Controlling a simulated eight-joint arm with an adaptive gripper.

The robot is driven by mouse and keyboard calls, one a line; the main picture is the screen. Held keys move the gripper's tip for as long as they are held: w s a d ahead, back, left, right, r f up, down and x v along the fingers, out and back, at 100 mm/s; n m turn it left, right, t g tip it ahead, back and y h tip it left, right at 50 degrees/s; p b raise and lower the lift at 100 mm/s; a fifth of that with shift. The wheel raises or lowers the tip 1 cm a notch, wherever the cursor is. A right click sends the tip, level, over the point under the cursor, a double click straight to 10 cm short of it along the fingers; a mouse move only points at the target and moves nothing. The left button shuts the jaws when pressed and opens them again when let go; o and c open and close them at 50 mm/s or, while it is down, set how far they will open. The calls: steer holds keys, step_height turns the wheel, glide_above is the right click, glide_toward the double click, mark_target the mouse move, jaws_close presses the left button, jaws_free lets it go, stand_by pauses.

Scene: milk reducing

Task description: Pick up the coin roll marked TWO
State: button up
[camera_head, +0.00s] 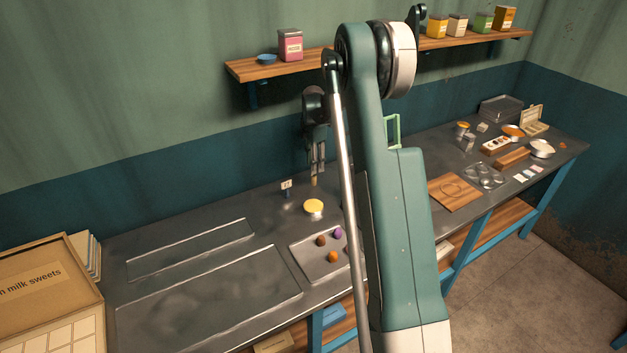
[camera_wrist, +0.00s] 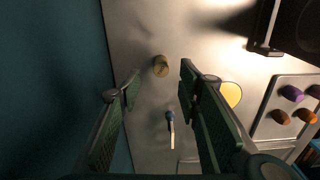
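A small tan cylinder, likely the coin roll (camera_wrist: 160,66), stands on the grey worktop in the wrist view, just beyond my fingertips and roughly between them. Its marking cannot be read. In the head view it shows as a small tan piece (camera_head: 313,181) directly below my fingers. My gripper (camera_head: 317,168) points down over the back of the worktop. In the wrist view the two green-padded fingers of my gripper (camera_wrist: 160,82) are spread apart with nothing between the pads.
A yellow-topped round dish (camera_head: 314,206) and a tray (camera_head: 309,262) with brown and purple sweets lie nearer the front. The wall (camera_wrist: 50,90) is close behind.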

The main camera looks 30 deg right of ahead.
mark_target(314, 177)
steer(key=shift+f, duration=1.3)
steer(key=shift+s+f, duration=0.1)
steer(key=shift+f, duration=2.5)
steer(key=c, duration=1)
steer(key=shift+r, duration=5)
